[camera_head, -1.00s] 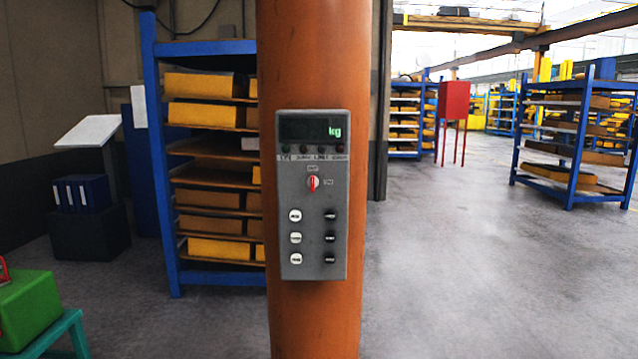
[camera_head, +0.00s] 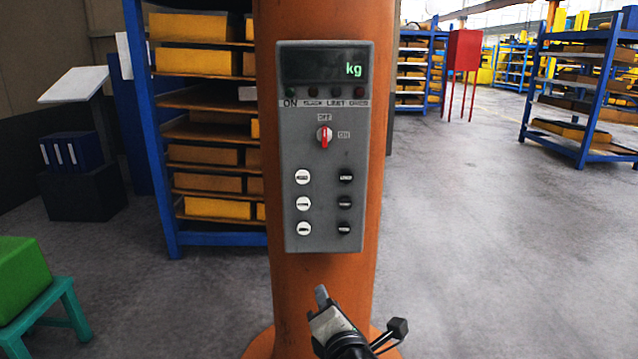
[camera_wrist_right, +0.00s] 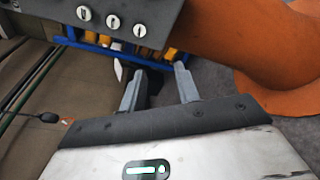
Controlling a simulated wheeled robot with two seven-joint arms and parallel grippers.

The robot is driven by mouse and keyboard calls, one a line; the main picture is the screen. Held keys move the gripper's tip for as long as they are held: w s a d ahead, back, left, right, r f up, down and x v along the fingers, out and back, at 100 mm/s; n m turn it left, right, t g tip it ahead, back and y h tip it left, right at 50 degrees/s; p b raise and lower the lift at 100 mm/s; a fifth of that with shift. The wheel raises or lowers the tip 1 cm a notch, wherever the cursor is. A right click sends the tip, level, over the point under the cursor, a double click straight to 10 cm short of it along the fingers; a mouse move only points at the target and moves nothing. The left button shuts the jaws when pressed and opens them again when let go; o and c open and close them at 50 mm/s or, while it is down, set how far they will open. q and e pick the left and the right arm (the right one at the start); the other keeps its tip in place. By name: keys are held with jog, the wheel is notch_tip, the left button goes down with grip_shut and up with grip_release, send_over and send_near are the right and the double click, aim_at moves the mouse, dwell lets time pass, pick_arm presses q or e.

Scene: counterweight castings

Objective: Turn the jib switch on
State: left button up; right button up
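The jib switch (camera_head: 324,137) is a small red-and-white rotary knob on a grey control box (camera_head: 322,218) fixed to an orange column. OFF is printed above it and ON to its right. Its red handle stands upright, in line with OFF. The box's display (camera_head: 322,70) shows a green "kg". My right gripper (camera_head: 322,295) is below the box, clear of the switch. In the right wrist view, its fingers (camera_wrist_right: 159,70) are apart with nothing between them. The box's lower edge (camera_wrist_right: 150,12) shows there, but the switch does not. My left gripper is out of view.
White and black buttons (camera_head: 303,203) sit below the switch. The orange column (camera_head: 270,290) stands on a round base. A green block on a teal stool (camera_head: 45,310) is at the lower left. A blue shelf rack (camera_head: 150,130) stands behind.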

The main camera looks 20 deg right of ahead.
jog(key=w+r+n+t+h, duration=0.35)
jog(key=r+n, duration=0.25)
jog(key=r, duration=0.6)
jog(key=n+t+h+b, duration=0.1)
jog(key=n+t, duration=0.1)
jog(key=n, duration=0.1)
send_near(325, 136)
jog(key=shift+g, duration=0.25)
jog(key=p+x, duration=0.1)
jog(key=x, duration=0.7)
jog(key=shift+w+r, duration=0.3)
jog(key=shift+r, duration=0.05)
grip_shut()
